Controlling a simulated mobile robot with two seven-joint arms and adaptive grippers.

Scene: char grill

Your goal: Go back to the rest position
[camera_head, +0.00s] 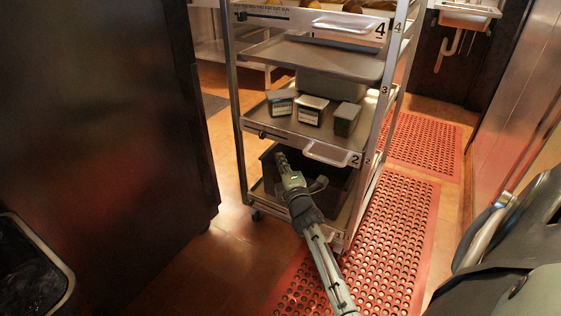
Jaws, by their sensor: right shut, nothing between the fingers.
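My right gripper (282,162) is at the end of a grey-green arm that comes up from the bottom of the view. It is shut and empty. It is in front of the lower part of a metal tray rack (240,120), by the dark bin (335,185) on the bottom level. I cannot tell whether it touches the bin or the rack. My left gripper is not in view.
Boxes (311,109) stand on the rack's level 2 tray. The level 3 tray (320,60) looks empty. Red perforated mats (400,225) cover the floor at right. A dark cabinet (100,120) fills the left. Bare floor (225,250) lies between.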

